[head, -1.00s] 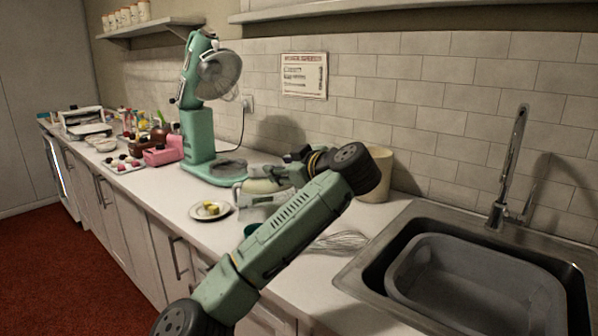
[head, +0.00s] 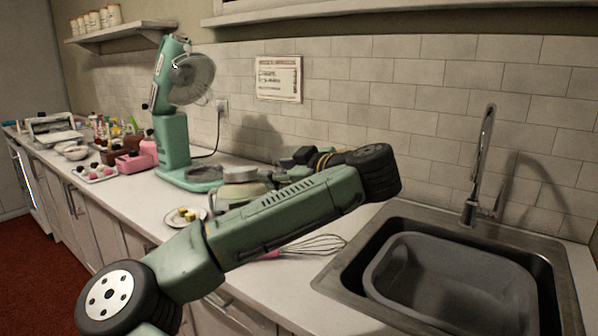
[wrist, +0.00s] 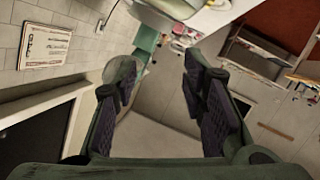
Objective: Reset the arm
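My arm reaches from the lower left across the head view, over the counter (head: 120,196), and folds back at its right end. My gripper's two fingers show in the wrist view (wrist: 157,72). They are apart with nothing between them. In the head view, the gripper is mostly hidden behind my arm and hard to make out among the things there.
A green stand mixer (head: 172,135) stands beyond my arm. A plate (head: 174,218) with yellow pieces and a whisk (head: 310,245) lie close to the arm. The sink (head: 338,273) with a grey basin (head: 452,283) is right. Pink items (head: 132,162) crowd the left counter.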

